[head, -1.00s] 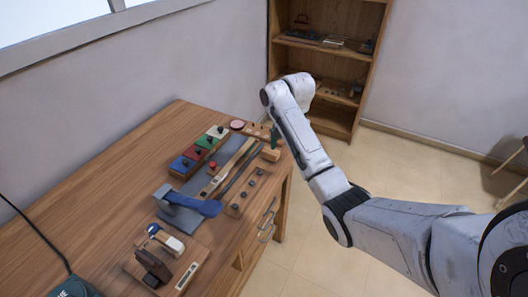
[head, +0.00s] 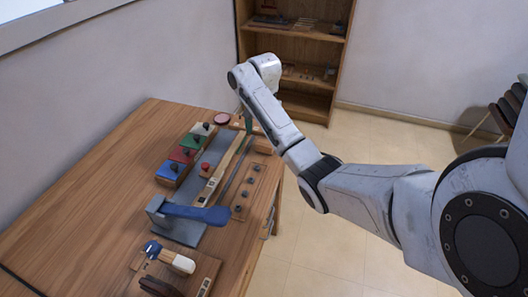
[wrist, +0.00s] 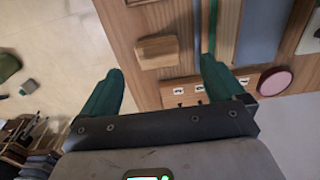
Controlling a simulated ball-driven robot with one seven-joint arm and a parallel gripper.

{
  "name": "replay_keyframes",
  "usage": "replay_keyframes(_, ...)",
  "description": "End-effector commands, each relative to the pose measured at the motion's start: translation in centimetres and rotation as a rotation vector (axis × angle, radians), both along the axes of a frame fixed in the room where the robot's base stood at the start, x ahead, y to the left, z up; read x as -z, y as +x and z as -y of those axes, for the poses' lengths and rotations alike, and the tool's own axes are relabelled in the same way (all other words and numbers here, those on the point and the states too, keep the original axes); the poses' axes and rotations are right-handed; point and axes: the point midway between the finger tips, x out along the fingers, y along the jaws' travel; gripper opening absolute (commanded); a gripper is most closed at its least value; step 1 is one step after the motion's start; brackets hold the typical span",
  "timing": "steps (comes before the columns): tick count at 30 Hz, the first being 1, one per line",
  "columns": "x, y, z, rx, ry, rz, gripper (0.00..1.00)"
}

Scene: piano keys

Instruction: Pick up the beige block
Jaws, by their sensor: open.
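A beige wooden block (wrist: 157,51) lies on the wooden table close to its edge, in the wrist view. In the head view a block (head: 263,146) shows partly behind my arm at the table's far right corner; I take it to be the same one. My gripper (wrist: 162,65) has two green fingers spread apart with nothing held between them. The block appears between and just beyond the fingertips in the wrist view. I cannot tell the height of the fingers above it. In the head view only a green finger (head: 248,120) shows; the rest is hidden by my arm.
The wooden table (head: 95,190) carries a row of coloured blocks (head: 186,153), a blue-handled lever (head: 195,213) and a pink disc (wrist: 275,81). A bookshelf (head: 310,75) stands behind. The table's left side is bare.

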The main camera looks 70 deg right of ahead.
Motion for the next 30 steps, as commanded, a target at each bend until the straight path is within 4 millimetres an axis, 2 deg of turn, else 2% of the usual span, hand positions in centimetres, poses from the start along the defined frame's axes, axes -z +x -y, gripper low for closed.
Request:
replay_keyframes(1, 1.1, -0.1, 0.0, 0.001, 0.002, -0.003, 0.96)
replay_keyframes(7, 2.4, -0.2, 0.1, 0.002, 0.003, -0.003, 0.96)
replay_keyframes(16, 6.4, -0.2, 0.3, 0.001, 0.002, -0.002, 0.96)
replay_keyframes(25, 6.9, -0.2, 0.3, 0.001, 0.001, -0.001, 0.96)
replay_keyframes(30, 6.9, -0.2, 0.3, 0.000, 0.001, -0.001, 0.80)
